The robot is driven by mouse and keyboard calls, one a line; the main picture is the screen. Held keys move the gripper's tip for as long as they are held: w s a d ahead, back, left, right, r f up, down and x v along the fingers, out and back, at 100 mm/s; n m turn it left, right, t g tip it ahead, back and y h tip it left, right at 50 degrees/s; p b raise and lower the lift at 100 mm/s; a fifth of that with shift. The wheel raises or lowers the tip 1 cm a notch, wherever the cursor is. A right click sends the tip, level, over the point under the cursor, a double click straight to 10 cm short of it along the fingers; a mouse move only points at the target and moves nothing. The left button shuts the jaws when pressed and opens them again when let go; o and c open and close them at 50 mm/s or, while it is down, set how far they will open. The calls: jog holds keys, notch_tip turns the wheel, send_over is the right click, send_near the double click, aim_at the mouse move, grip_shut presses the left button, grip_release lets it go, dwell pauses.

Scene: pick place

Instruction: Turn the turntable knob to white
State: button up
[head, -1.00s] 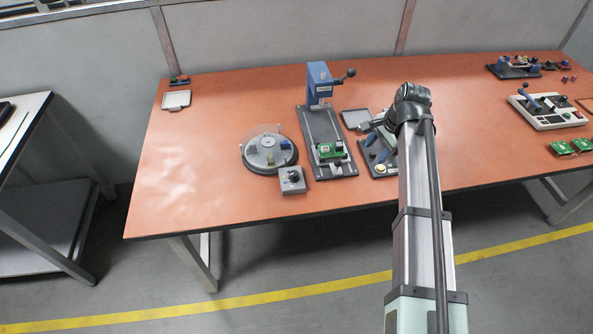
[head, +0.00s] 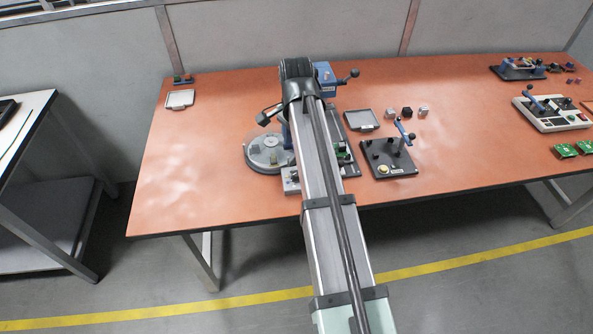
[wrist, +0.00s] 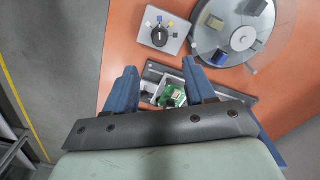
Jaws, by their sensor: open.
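The turntable (head: 258,158) is a grey disc with a clear cover, left of my arm in the head view and at the top right in the wrist view (wrist: 207,45). Coloured blocks stand on it. The grey knob box (wrist: 148,45) carries a black round knob (wrist: 159,36) with small coloured marks around it. Which mark the knob points to is too small to tell surely. In the head view my arm partly covers the box (head: 290,184). My gripper (wrist: 160,80) is open, its blue fingers apart and not touching the knob, which lies beyond the fingertips.
A green circuit board (wrist: 172,97) on the press fixture shows between my fingers. The blue press (head: 326,78) stands partly behind my arm.

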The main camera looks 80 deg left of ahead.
aim_at(296, 173)
notch_tip(296, 173, down, 12)
jog(key=shift+f, duration=0.1)
dwell(0.4)
jog(key=shift+c, duration=0.4)
grip_shut()
